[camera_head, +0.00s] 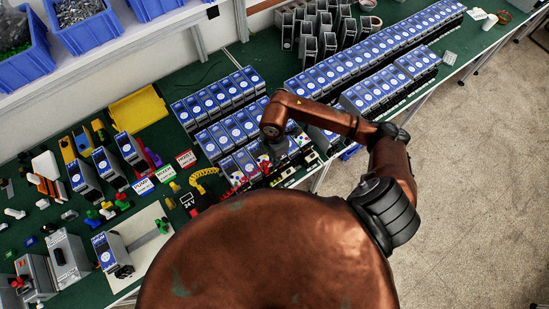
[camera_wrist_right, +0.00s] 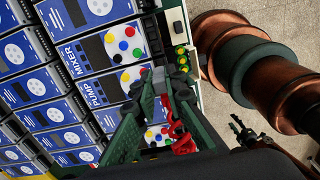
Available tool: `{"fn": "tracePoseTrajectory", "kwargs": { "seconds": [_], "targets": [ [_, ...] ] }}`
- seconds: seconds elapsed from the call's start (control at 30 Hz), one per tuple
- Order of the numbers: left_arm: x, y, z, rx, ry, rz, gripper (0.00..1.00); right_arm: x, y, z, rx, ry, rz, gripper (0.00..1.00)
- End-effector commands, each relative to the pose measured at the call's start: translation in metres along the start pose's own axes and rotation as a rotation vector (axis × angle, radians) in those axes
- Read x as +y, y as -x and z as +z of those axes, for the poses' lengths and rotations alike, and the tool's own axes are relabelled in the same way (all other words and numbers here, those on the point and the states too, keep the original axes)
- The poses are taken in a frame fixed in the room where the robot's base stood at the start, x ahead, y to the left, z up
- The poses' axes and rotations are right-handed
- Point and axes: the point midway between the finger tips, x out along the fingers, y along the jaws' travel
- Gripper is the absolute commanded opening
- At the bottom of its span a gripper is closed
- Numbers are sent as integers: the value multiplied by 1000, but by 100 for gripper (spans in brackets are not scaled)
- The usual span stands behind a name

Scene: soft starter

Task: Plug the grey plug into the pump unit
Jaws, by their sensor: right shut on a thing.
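The pump unit (camera_wrist_right: 108,90), blue-faced with a white "PUMP" label and a dark window, lies beside the "MIXER" unit in the right wrist view. My right gripper (camera_wrist_right: 162,78) is shut with its green fingertips at the end of the pump unit, by the row's edge. My left gripper is out of view.
A red clip-like part (camera_wrist_right: 182,139) shows beside the right fingers. Dense rows of blue units (camera_head: 345,62) fill the green table. A yellow tray (camera_head: 137,108), loose parts and blue bins (camera_head: 85,33) are at left. Carpet (camera_head: 470,180) lies beyond the table's front edge.

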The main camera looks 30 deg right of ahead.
Motion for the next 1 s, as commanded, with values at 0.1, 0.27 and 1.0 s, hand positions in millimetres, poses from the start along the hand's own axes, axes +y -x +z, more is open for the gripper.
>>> {"fn": "tracePoseTrajectory", "kwargs": {
  "seconds": [0.1,0.27,1.0],
  "targets": [
    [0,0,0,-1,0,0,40,0,0,0,0,0,0,0],
    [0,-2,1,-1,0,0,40,0,-3,0,0,0,0,0],
    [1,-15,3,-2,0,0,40,0,-21,0,0,0,-1,0]
  ]
}}
